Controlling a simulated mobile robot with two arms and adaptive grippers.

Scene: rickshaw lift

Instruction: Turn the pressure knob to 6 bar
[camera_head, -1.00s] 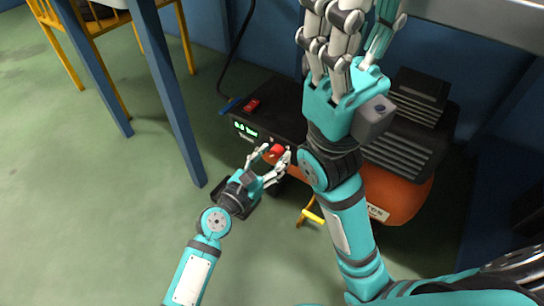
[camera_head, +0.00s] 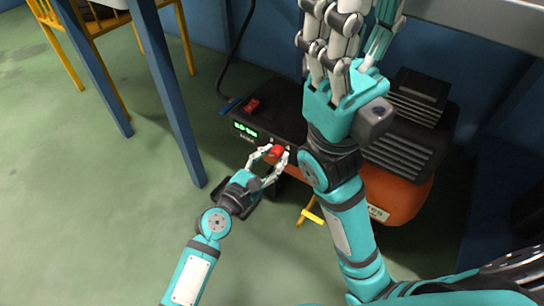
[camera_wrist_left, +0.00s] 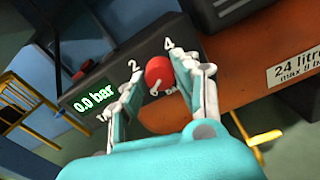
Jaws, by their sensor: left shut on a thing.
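The red pressure knob (camera_head: 273,154) sits on the front of the black compressor panel (camera_head: 262,133). The green display (camera_wrist_left: 94,95) there reads 0.0 bar. My left gripper (camera_head: 270,160) is shut on the knob, one finger on each side; its fingers also show in the left wrist view (camera_wrist_left: 165,92). My right gripper (camera_head: 345,60) is raised in front of the compressor, its fingers pointing up the picture; whether it is open is unclear.
The orange tank (camera_head: 400,195) carries a label about 24 litres. A yellow handle (camera_head: 312,216) sticks out below it. A red switch (camera_head: 252,105) is on the compressor's top. A blue table leg (camera_head: 170,95) stands left.

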